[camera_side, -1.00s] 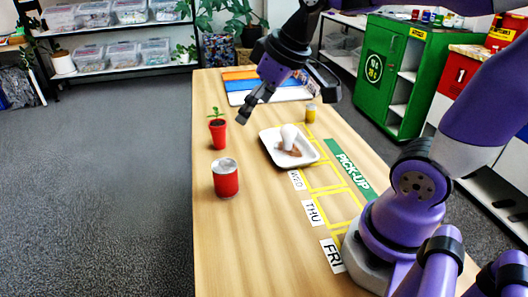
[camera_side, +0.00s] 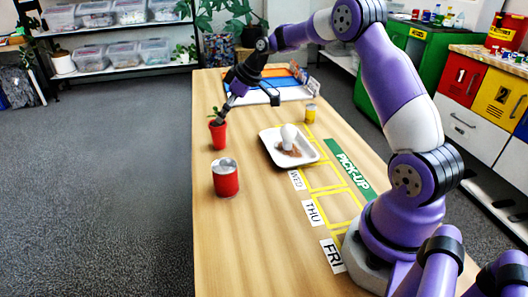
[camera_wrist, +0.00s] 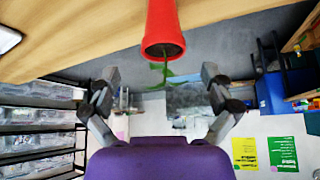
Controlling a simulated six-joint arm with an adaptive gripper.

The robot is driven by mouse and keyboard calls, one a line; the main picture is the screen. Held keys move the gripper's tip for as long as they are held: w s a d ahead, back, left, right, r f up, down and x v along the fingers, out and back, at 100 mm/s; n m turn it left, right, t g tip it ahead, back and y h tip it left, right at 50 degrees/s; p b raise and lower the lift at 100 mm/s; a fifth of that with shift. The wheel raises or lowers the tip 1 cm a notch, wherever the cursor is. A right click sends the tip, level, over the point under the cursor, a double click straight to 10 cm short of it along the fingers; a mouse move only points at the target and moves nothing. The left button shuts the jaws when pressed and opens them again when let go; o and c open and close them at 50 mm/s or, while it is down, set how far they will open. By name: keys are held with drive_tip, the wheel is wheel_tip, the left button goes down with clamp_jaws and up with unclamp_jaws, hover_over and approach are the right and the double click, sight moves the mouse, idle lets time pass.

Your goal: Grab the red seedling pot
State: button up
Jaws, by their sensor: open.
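The red seedling pot (camera_side: 218,135) stands upright on the wooden table near its left edge, with a small green plant in it. In the wrist view the pot (camera_wrist: 162,30) shows at top centre with its rim toward me and the plant below the rim. My gripper (camera_side: 221,115) is at the pot's top in the side view, tilted down over the plant. In the wrist view my gripper (camera_wrist: 160,80) has its fingers spread wide, one to each side of the pot's line, with nothing between them held. Whether a finger touches the plant cannot be told.
A red can (camera_side: 225,180) stands in front of the pot. A white tray (camera_side: 268,152) with a white bulb-shaped thing lies to the right. A small yellow can (camera_side: 310,114) stands behind the tray. The table (camera_side: 250,250) is bare at the front.

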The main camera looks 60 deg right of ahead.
sight(218, 124)
drive_tip(key=x, duration=0.5)
drive_tip(key=shift+s+a+f, duration=0.1)
drive_tip(key=shift+a+f, duration=0.05)
drive_tip(key=c, duration=1.3)
